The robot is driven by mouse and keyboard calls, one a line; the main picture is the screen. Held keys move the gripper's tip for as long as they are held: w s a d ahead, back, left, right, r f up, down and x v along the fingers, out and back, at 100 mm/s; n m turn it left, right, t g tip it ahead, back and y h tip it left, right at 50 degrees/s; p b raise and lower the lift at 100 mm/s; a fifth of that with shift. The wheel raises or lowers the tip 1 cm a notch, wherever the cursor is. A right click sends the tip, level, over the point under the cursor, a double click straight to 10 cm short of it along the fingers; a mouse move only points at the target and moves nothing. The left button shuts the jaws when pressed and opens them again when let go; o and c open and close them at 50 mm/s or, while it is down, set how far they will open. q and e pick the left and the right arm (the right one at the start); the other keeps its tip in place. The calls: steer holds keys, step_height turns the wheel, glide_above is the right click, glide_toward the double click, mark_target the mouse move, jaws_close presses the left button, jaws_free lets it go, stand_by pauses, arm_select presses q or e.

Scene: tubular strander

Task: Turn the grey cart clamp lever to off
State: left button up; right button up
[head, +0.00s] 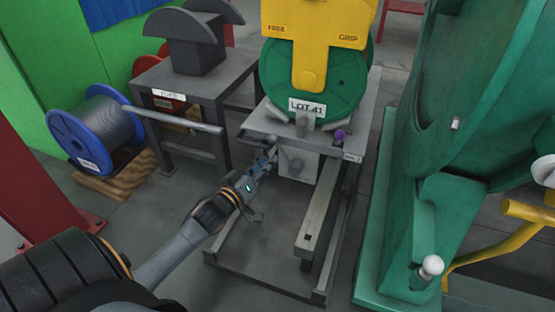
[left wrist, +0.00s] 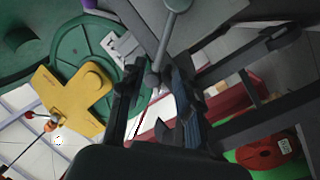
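The grey clamp lever (left wrist: 167,43), a rod with a round knob, shows in the left wrist view. Its knob lies in the gap between the fingers of my left gripper (left wrist: 158,92); I cannot tell whether they touch it. The fingers are apart. In the head view my left gripper (head: 268,160) is at the front left of the grey cart (head: 262,122), and the lever is hard to make out beside the fingertips. The cart carries a green reel (head: 350,82) labelled LOT 41, with a yellow plate (head: 306,68) in front. My right gripper is not in view.
A grey stand (head: 205,82) with a bar sticking out is left of the cart. A large green machine (head: 395,225) stands close on the right. A purple knob (head: 340,134) is on the cart's right corner.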

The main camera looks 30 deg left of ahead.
mark_target(284, 153)
arm_select(q)
steer(key=w+b, duration=0.2)
steer(key=w, duration=0.4)
steer(key=shift+b, duration=0.3)
jaws_close()
